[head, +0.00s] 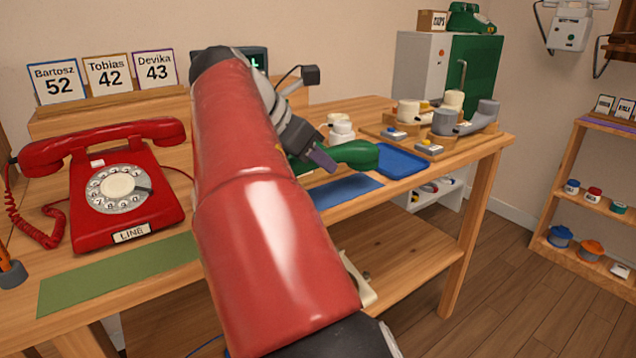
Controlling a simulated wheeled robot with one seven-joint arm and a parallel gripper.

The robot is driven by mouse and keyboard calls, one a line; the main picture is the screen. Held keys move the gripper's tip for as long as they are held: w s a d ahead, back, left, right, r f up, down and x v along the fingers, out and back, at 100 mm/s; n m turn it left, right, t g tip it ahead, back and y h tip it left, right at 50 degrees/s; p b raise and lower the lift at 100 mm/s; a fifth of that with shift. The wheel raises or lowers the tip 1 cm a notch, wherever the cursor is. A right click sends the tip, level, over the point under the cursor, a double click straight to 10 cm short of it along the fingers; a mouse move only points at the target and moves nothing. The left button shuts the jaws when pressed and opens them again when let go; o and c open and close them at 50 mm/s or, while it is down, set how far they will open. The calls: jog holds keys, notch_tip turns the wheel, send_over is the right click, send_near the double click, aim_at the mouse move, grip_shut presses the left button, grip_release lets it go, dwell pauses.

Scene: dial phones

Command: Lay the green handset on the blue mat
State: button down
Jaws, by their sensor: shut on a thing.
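The green handset (355,154) shows to the right of my red arm, which hides its left part. My gripper (322,160) is shut on the handset. The handset lies roughly level, just behind and above the blue mat (347,191) in the picture. I cannot tell how high it is over the table. The blue mat lies flat at the table's front edge, its left end partly hidden by my arm.
A red dial phone (122,190) and a green mat (120,273) are at the left. A blue tray (403,163) lies right of the handset. Wooden boards with grey and cream pieces (446,122) stand behind it. Number cards (108,75) stand at the back.

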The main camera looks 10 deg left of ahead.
notch_tip(320, 180, down, 4)
jog(key=b, duration=0.4)
jog(key=shift+r, duration=0.25)
jog(key=shift+r, duration=0.1)
jog(key=c, duration=1.1)
grip_release()
jog(key=shift+f, duration=0.2)
